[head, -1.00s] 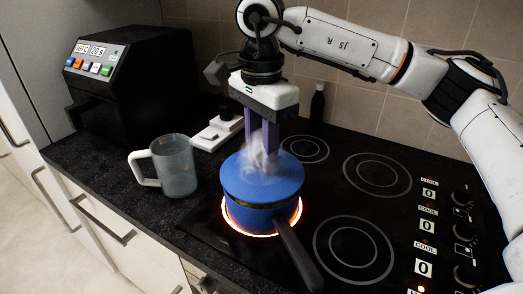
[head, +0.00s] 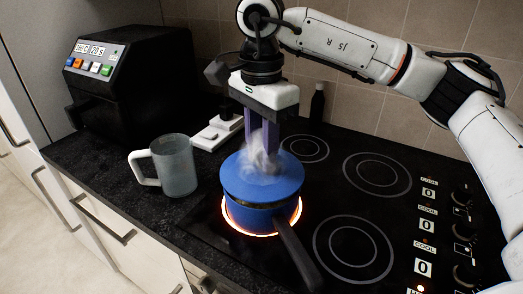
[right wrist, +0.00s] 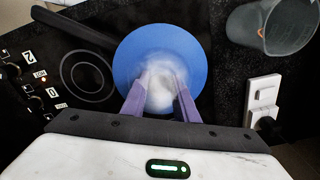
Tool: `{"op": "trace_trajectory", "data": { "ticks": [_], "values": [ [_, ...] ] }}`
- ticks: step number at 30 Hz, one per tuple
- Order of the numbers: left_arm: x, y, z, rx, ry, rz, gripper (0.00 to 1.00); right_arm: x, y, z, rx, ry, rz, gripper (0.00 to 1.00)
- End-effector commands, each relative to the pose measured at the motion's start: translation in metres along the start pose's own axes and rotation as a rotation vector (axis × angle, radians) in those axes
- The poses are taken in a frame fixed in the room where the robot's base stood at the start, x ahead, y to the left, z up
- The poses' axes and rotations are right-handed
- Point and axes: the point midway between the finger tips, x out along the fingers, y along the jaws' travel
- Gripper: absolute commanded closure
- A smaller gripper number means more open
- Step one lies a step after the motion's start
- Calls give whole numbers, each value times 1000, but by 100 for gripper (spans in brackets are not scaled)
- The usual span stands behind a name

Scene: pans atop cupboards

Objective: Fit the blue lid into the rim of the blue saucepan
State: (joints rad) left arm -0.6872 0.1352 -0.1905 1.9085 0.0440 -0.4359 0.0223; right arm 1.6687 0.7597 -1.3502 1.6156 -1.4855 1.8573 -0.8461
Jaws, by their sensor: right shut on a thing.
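The blue saucepan (head: 262,217) stands on a glowing front burner, with its dark handle pointing to the lower right. The blue lid (head: 244,182) lies over the top of the pan; a dark gap shows between lid and pan along the front, so I cannot tell whether it sits in the rim. In the right wrist view the lid (right wrist: 133,62) is a blue disc. My right gripper (head: 262,150) is upright above the lid, its purple fingers (right wrist: 156,98) shut on the lid's middle, where steam hides the knob. My left gripper is not in view.
A grey measuring jug (head: 176,166) stands on the counter left of the pan. A black appliance (head: 135,85) is behind it. A white socket strip (head: 218,132) and a dark bottle (head: 317,103) are at the back. The other burners are empty.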

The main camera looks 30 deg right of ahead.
Motion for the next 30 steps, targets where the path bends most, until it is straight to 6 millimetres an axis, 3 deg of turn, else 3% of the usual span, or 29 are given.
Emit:
{"op": "trace_trajectory", "data": {
  "ticks": [30],
  "values": [
    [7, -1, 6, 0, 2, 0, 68, 15, 0, 0, 0, 0, -1, 98]
  ]
}}
